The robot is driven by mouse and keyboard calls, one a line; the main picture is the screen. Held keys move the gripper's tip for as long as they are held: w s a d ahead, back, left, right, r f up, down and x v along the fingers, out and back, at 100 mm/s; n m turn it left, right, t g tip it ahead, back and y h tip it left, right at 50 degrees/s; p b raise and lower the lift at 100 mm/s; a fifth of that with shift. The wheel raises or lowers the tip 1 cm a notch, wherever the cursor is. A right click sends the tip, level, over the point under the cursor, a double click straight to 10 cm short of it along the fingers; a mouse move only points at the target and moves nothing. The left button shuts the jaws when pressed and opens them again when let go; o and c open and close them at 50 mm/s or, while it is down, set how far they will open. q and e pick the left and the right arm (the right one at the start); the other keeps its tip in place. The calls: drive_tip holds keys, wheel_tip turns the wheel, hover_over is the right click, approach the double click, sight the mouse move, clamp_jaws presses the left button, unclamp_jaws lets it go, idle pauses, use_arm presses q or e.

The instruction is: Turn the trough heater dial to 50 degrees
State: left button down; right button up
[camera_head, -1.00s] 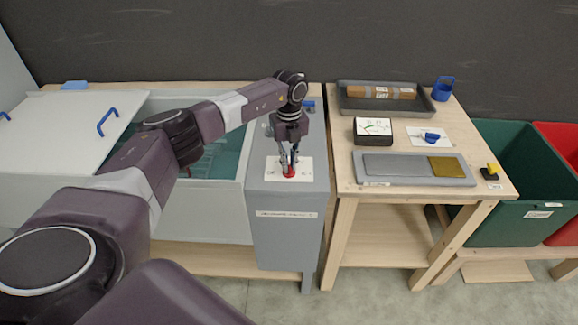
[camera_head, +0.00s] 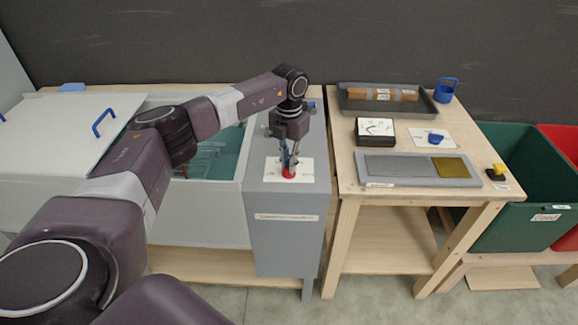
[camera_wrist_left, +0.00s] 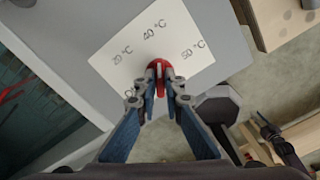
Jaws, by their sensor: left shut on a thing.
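The trough heater dial (camera_head: 289,174) is a red knob on a white label plate (camera_head: 305,166) on top of the grey heater box. My left gripper (camera_head: 289,167) points down and is shut on the dial. In the left wrist view, the blue-grey fingers sit on both sides of the red dial (camera_wrist_left: 158,69). Its white line points nearly straight up in that picture, between the 40 °C mark (camera_wrist_left: 154,33) and the 50 °C mark (camera_wrist_left: 193,50).
The trough (camera_head: 200,215) with a greenish inside stands left of the heater box (camera_head: 285,240), its white lid (camera_head: 60,130) with blue handles. At right, a wooden table (camera_head: 345,180) bears a grey tray, a meter box and a plate. Green (camera_head: 500,230) and red bins stand further right.

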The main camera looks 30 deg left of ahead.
use_arm(q)
drive_tip(key=m+b, duration=0.1)
drive_tip(key=m, duration=0.4)
drive_tip(key=shift+m, duration=0.3)
drive_tip(key=m+b, duration=0.1)
drive_tip(key=m, duration=0.4)
drive_tip(key=shift+r+m+b, duration=0.1)
drive_tip(key=shift+m+b, duration=0.2)
drive_tip(key=shift+b, duration=0.05)
drive_tip(key=shift+m, duration=0.3)
drive_tip(key=c, duration=2)
unclamp_jaws()
drive_tip(key=shift+c, duration=0.2)
wheel_tip(320, 180, up, 12)
